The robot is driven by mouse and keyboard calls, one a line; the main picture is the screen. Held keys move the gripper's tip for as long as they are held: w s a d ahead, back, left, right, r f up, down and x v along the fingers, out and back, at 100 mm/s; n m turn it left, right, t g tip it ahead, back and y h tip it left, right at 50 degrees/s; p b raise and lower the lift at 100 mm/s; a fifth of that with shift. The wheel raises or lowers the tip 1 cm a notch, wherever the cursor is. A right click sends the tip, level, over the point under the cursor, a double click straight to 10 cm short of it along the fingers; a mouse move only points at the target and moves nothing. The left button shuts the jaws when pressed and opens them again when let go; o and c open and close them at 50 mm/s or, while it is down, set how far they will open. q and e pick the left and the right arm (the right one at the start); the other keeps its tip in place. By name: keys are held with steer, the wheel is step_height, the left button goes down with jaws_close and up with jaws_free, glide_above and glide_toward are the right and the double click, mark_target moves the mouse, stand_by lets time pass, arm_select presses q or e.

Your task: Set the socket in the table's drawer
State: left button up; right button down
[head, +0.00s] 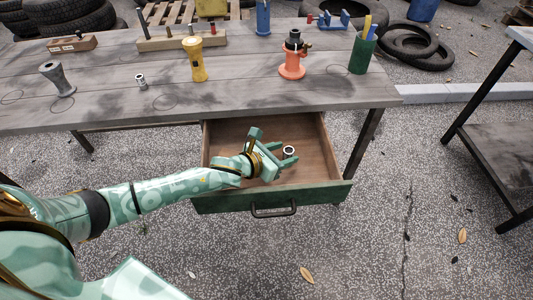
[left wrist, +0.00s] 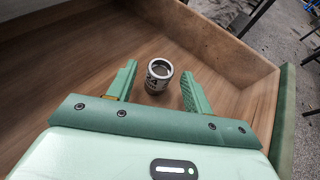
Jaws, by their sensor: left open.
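The silver socket (head: 289,150) is inside the table's open drawer (head: 273,200). In the left wrist view the socket (left wrist: 159,76) shows its round open end and dark markings on its side, and it looks upright over the wooden drawer floor. My left gripper (head: 276,146) reaches into the drawer. In the left wrist view its fingers (left wrist: 159,70) are open, one on each side of the socket, with a gap to both. I cannot tell whether the socket touches the drawer floor. My right gripper is not in view.
The tabletop (head: 110,105) above holds a grey funnel-like part (head: 57,78), a small silver piece (head: 140,80), a yellow flashlight (head: 194,60), an orange jack (head: 292,60) and a green cup (head: 361,55). A dark shelf (head: 500,150) stands at right. The drawer's left part is clear.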

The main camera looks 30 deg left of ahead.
arm_select(q)
steer(key=p+v, duration=0.3)
steer(key=v, duration=0.4)
steer(key=shift+r, duration=0.2)
steer(key=shift+s+a+p, duration=0.15)
steer(key=shift+s+p, duration=0.15)
steer(key=shift+p, duration=0.05)
steer(key=shift+f, duration=0.1)
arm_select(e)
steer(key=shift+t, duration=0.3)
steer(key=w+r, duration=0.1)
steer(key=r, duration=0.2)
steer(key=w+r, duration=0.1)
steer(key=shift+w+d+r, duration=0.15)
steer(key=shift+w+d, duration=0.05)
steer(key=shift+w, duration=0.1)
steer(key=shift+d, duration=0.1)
